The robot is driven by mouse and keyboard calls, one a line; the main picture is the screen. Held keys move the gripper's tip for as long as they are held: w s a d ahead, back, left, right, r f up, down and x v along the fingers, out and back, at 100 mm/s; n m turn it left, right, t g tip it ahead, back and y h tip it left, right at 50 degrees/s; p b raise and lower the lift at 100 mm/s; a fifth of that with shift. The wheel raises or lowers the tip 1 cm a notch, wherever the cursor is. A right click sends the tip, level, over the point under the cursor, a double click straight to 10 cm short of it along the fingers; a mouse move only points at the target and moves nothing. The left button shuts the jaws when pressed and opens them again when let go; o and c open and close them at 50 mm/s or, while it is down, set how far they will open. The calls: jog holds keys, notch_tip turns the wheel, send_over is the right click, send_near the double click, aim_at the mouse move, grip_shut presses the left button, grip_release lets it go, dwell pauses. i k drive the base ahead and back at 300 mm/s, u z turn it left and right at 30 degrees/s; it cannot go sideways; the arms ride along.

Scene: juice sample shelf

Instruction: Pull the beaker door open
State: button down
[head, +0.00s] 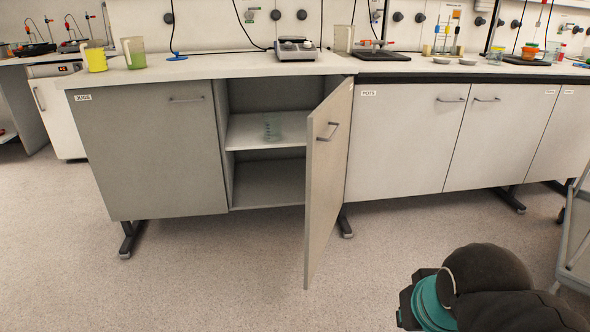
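The beaker door (328,190) is a pale grey cabinet door in the middle of the head view. It stands swung well out from the cabinet, its bar handle (327,132) on the face turned to the right. Behind it the compartment is open, and a clear beaker (272,126) stands on its middle shelf (255,135). My dark arm with a teal cap shows at the lower right, apart from the door. I cannot make out any gripper fingers, and nothing of mine touches the handle.
A closed door labelled JUGS (150,150) is on the left, a closed door labelled POTS (400,140) on the right. A scale (295,50) stands on the worktop (220,66). A grey metal frame (578,235) stands at the right edge. The floor (220,270) in front is clear.

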aim_at(328, 127)
jog(key=u, duration=0.55)
jog(key=k, duration=1.2)
jog(key=z, duration=0.1)
jog(key=i, duration=0.6)
jog(key=z, duration=0.8)
jog(key=i, duration=0.65)
jog(key=u, duration=0.65)
jog(key=i, duration=1)
jog(key=u, duration=0.15)
